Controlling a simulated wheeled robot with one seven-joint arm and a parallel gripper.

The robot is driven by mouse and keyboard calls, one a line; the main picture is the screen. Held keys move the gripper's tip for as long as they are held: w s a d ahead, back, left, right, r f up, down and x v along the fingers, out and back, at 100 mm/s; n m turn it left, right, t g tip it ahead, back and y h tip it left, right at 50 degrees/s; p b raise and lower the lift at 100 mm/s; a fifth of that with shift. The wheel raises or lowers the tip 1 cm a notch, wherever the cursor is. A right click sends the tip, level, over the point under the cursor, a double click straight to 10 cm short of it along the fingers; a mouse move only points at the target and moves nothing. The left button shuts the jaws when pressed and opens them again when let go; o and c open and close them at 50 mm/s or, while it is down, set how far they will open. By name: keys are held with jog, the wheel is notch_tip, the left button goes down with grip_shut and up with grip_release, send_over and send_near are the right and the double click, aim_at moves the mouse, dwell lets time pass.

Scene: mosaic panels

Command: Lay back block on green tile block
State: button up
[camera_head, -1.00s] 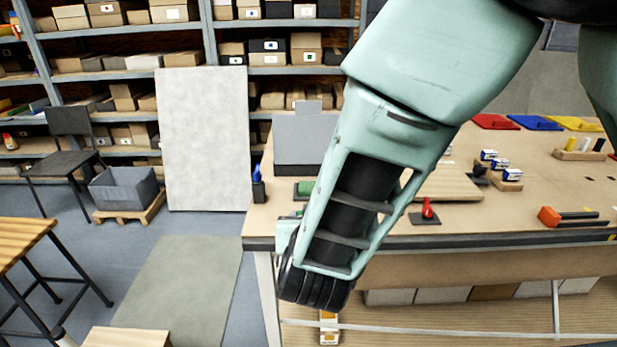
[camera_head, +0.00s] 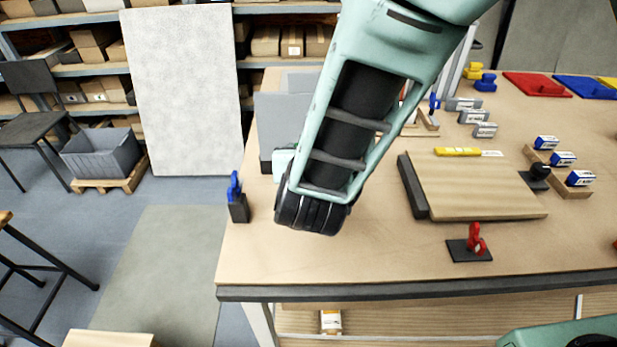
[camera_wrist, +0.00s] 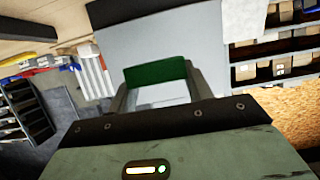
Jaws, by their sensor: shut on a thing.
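In the wrist view, a block with a green face (camera_wrist: 156,72) sits between the two grey fingers of my gripper (camera_wrist: 157,80), which is shut on it. Below its green band, a pale grey-white area shows between the fingers. In the head view my forearm and wrist cover the gripper and the held block. No separate green tile block shows in the head view now, and I cannot tell a separate back block from these frames. A grey upright box-like stand (camera_head: 278,125) is on the table just behind and left of my wrist.
A wooden board on a dark base (camera_head: 475,185) lies right of my wrist. A red clamp (camera_head: 475,243) stands near the front edge, a blue clamp (camera_head: 237,200) at the left edge. Blue-and-white blocks (camera_head: 563,159) are at right. Bare tabletop (camera_head: 350,250) lies in front.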

notch_tip(320, 180, down, 10)
jog(key=shift+r+p, duration=0.1)
jog(key=shift+p, duration=0.7)
